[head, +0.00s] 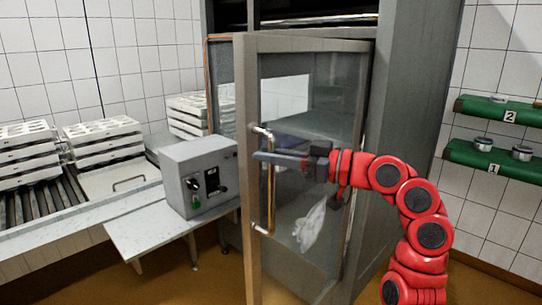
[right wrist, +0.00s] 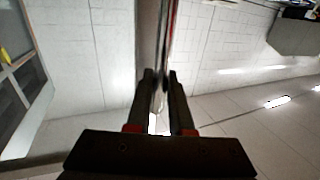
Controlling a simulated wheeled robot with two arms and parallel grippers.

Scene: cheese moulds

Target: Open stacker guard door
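The stacker guard door (head: 249,90) is a grey metal frame with a clear pane, in the middle of the head view. It stands ajar, its handle side swung out towards me. A vertical metal bar handle (head: 263,215) is on its left upright. My right gripper (head: 262,157) reaches in from the right across the door, its fingers at the upper half of the handle. In the right wrist view its two fingers (right wrist: 161,78) are close together with a narrow gap, and seem closed around the bar; the contact is hard to see. My left gripper is out of view.
A grey control box (head: 200,178) stands on a ledge left of the door. White mould stacks (head: 104,142) are beside a roller conveyor (head: 35,200). Green shelves (head: 490,158) with small metal pots hang on the right wall. The floor in front of the ledge is clear.

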